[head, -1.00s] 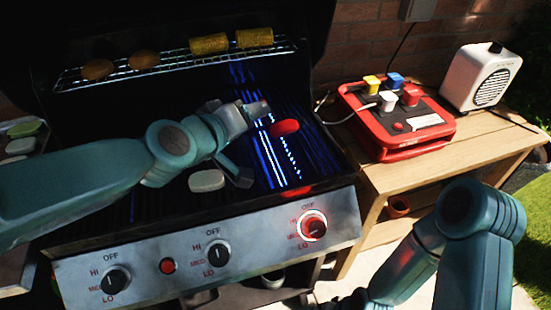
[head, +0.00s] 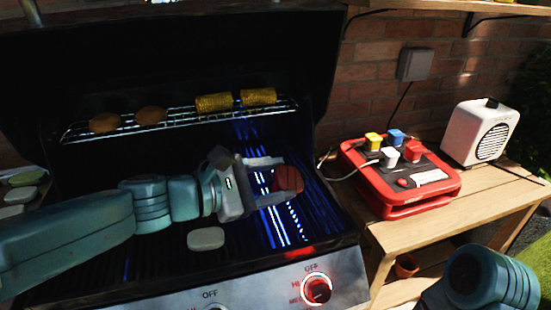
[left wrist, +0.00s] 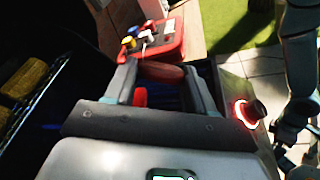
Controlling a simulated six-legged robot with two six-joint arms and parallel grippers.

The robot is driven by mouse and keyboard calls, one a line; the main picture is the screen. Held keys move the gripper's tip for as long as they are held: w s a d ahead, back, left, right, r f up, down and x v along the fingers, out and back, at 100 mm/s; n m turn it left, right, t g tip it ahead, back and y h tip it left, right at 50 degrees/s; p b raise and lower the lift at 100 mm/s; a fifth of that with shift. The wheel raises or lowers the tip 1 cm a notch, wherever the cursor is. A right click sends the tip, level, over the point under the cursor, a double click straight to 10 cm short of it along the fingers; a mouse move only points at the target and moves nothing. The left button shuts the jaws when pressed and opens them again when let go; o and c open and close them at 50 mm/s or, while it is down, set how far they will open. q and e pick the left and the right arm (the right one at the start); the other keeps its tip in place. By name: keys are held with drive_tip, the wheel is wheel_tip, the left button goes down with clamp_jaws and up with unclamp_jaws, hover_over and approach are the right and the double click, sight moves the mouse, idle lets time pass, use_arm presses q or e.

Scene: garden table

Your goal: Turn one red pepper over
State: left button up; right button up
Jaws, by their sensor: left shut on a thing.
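A red pepper (head: 289,179) is between the fingertips of my left gripper (head: 284,181), held above the right part of the grill (head: 320,220). The left gripper is shut on it, and its broad round face shows in the head view. In the left wrist view the pepper (left wrist: 160,72) spans the gap between the two fingers. A second red patch (left wrist: 140,97) shows below it, close to the left finger; I cannot tell what it is. My right gripper is out of view; only part of the right arm shows at the lower right.
A pale oval piece (head: 206,238) lies on the grill below my left gripper. A raised rack (head: 180,123) holds corn and two brown rounds. A red box with coloured blocks (head: 400,180) and a white speaker (head: 480,134) stand on the wooden side table (head: 450,220).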

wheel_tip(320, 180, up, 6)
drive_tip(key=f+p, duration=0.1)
drive_tip(key=p, duration=0.3)
use_arm(q)
drive_tip(key=f+n+b, duration=0.1)
drive_tip(key=f, duration=0.1)
drive_tip(key=f+n+h+b, duration=0.1)
drive_tip(key=f+n, duration=0.1)
drive_tip(key=f+n+g+b, duration=0.1)
drive_tip(key=f+n+b, duration=0.1)
drive_tip(key=shift+w+a+f+h, duration=0.2)
drive_tip(key=shift+w+f+h, duration=0.05)
drive_tip(key=shift+f+h, duration=0.1)
drive_tip(key=shift+f+b, duration=0.5)
drive_tip(key=shift+b, duration=0.05)
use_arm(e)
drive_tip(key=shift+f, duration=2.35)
use_arm(q)
drive_tip(key=shift+f, duration=0.15)
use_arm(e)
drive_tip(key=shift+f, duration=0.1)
use_arm(q)
drive_tip(key=shift+f, duration=0.15)
drive_tip(key=o, duration=1.2)
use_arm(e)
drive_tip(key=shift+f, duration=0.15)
